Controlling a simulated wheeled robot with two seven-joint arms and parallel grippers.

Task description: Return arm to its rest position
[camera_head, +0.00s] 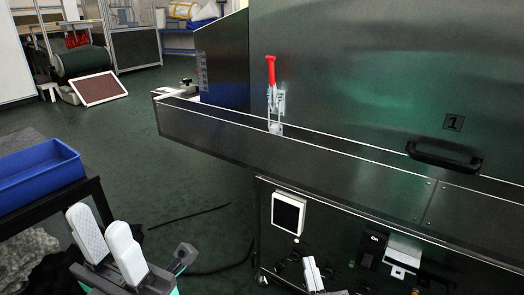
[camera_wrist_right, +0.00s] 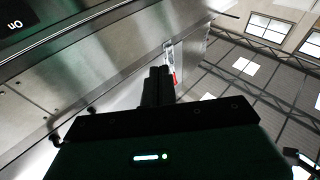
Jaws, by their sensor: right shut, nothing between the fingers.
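My left gripper (camera_head: 98,222) is at the lower left of the head view. Its two white fingers stand apart with a gap, and nothing is between them. My right gripper (camera_head: 312,270) is at the bottom middle, low in front of the machine's lower panel, with its fingers shut and empty. In the right wrist view its dark fingers (camera_wrist_right: 158,72) lie together. The toggle clamp with a red handle (camera_head: 271,72) stands upright on the machine's ledge, apart from both grippers. The clamp also shows beyond the fingertips in the right wrist view (camera_wrist_right: 173,77).
The metal dryer (camera_head: 350,60) with its ledge (camera_head: 220,130) fills the right side. A black handle (camera_head: 443,156) and an On switch (camera_head: 373,246) are on its front. A blue bin (camera_head: 38,172) sits on a dark table at left. Open green floor lies between.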

